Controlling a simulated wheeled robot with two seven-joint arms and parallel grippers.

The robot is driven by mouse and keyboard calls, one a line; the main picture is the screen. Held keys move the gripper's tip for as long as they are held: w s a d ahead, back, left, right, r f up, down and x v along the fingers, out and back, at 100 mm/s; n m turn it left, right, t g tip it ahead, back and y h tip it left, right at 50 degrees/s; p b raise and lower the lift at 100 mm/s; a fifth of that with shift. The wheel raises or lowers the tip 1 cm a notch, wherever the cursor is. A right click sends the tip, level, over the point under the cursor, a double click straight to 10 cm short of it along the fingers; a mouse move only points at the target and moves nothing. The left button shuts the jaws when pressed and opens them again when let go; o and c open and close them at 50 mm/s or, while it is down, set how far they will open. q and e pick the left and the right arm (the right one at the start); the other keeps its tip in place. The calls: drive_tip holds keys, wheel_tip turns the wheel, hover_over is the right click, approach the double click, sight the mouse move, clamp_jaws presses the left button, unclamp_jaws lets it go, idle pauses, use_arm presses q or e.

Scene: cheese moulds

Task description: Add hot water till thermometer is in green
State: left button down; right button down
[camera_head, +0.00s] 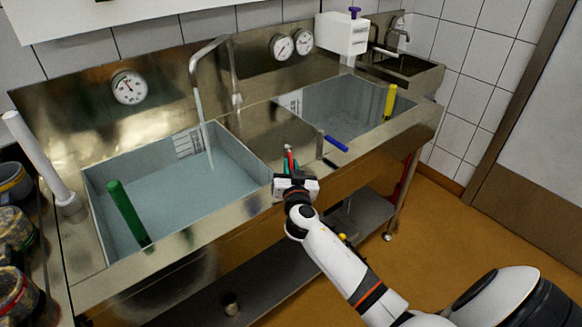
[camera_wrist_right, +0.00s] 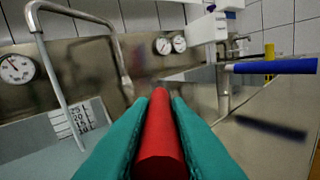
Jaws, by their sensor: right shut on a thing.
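A red handle (camera_head: 290,155) stands at the front ledge between the two basins. My right gripper (camera_head: 291,164) is shut on it, and in the right wrist view the teal fingers (camera_wrist_right: 162,125) lie on both sides of the red handle (camera_wrist_right: 160,140). A steel faucet (camera_head: 192,65) pours a thin stream of water (camera_head: 205,125) into the left basin (camera_head: 100,215), which holds water. A round dial (camera_head: 129,87) on the backsplash above this basin has a dark needle near the top; no green zone can be made out. My left gripper is out of view.
A blue handle (camera_head: 336,143) lies right of the red one. Two more dials (camera_head: 282,47) are on the wall.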

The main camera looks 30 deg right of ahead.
drive_tip(key=shift+s+d+n+t+y, duration=0.15)
drive_tip(key=shift+d+n+t+y, duration=0.2)
drive_tip(key=shift+y, duration=0.25)
drive_tip(key=shift+s+d+n+t+y, duration=0.15)
drive_tip(key=shift+d+n+t+y, duration=0.2)
drive_tip(key=shift+n+y, duration=0.45)
drive_tip(key=d+n+y+p, duration=0.1)
drive_tip(key=y, duration=0.1)
drive_tip(key=d+n+y+p, duration=0.1)
drive_tip(key=y, duration=0.1)
drive_tip(key=shift+s+r+t, duration=0.15)
drive_tip(key=shift+t, duration=0.15)
drive_tip(key=shift+d+n+y+p, duration=0.25)
drive_tip(key=shift+n+y, duration=0.3)
drive_tip(key=shift+y, duration=0.2)
drive_tip(key=shift+d+n+y+p, duration=0.1)
drive_tip(key=shift+d+n+y, duration=0.15)
drive_tip(key=shift+n+y, duration=0.4)
drive_tip(key=c, duration=1.4)
unclamp_jaws()
drive_tip(key=shift+o, duration=0.2)
